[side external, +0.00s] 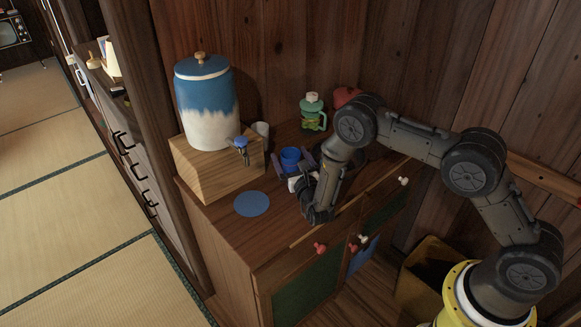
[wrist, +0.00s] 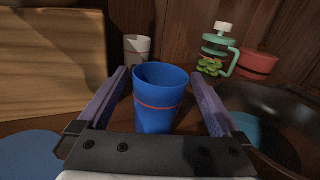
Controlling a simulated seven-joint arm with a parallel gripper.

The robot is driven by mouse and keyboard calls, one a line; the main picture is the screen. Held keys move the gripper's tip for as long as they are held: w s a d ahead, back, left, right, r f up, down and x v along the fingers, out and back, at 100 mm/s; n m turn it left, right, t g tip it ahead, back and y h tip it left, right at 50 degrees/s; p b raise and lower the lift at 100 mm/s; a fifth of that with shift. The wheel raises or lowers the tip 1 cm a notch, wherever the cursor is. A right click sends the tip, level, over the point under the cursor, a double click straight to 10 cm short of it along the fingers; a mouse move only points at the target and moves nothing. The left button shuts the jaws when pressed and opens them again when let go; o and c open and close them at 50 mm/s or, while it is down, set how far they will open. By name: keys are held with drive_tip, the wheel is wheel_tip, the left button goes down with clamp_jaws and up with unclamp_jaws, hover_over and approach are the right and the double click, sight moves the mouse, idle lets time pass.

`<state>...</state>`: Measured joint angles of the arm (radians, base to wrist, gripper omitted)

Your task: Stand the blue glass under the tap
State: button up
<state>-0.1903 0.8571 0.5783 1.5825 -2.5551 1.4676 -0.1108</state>
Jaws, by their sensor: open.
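The blue glass (wrist: 158,98), with a thin red band, stands upright on the cabinet top. It also shows in the side view (side external: 290,160). My gripper (wrist: 164,80) is open, with one purple finger on each side of the glass and a visible gap at each side. In the side view my gripper (side external: 291,166) is low over the cabinet top. The tap (side external: 240,146) has a blue handle and sits on the front of a blue and white dispenser (side external: 207,105). The dispenser rests on a wooden block (side external: 215,168). A round blue mat (side external: 251,204) lies below the tap.
A grey-white cup (wrist: 137,48) stands behind the glass, near the block. A green-lidded jug (wrist: 214,50) and a red pot (wrist: 257,64) stand at the back. A dark pan (wrist: 275,115) is close on the right. The cabinet top (side external: 222,210) around the mat is clear.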

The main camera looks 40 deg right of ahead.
clamp_jaws()
idle(0.3)
drive_tip(key=shift+r, duration=0.1)
